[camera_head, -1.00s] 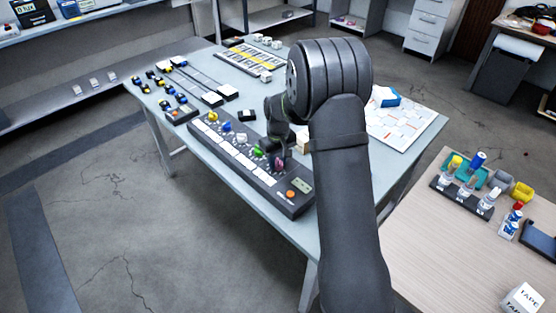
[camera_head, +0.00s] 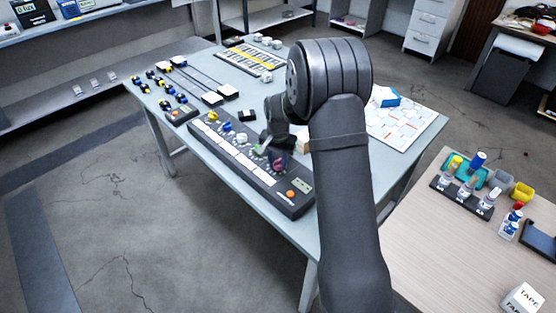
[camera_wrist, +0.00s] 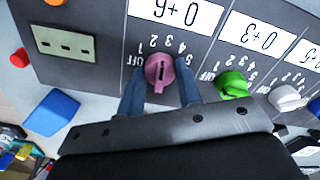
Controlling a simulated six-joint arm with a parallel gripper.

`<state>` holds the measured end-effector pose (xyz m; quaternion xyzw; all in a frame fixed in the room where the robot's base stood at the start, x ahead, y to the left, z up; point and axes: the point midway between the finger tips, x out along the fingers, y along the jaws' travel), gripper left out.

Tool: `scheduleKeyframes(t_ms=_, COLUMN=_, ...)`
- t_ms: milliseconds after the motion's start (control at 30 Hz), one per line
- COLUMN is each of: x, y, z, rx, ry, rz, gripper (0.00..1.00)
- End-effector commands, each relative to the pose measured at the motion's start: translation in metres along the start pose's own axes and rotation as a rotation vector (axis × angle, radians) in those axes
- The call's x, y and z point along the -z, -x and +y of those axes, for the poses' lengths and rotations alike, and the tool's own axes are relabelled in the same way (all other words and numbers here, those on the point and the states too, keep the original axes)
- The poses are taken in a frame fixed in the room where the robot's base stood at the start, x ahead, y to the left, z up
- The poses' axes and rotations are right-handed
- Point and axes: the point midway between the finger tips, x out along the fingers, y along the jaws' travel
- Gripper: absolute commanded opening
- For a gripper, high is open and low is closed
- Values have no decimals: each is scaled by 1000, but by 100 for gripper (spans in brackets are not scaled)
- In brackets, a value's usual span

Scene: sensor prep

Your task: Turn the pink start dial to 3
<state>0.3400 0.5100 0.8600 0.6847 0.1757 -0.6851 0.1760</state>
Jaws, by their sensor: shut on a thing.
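The pink dial (camera_wrist: 160,70) sits on the dark control panel (camera_wrist: 85,18), with labels OFF and 1 to 5 upside down around its upper side in the wrist view. My gripper (camera_wrist: 160,82) is shut on it, one finger on each side. The dial's raised ridge runs roughly up and down the picture there, but I cannot tell surely which number it marks. In the head view the pink dial (camera_head: 280,160) is small and partly hidden by my gripper (camera_head: 276,150).
A green dial (camera_wrist: 232,85) and a white dial (camera_wrist: 285,98) stand close beside the pink one. An orange button (camera_head: 291,194) and a small display (camera_head: 302,183) are at the panel's near end. A blue block (camera_wrist: 52,112) lies near the panel.

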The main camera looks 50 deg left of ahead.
Motion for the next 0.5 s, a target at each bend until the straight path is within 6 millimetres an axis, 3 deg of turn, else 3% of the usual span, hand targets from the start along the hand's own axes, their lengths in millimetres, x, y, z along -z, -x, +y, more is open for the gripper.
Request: scheduleKeyframes(t_ms=500, x=1, y=1, z=0, rx=2, ry=-111, rz=3, gripper=9)
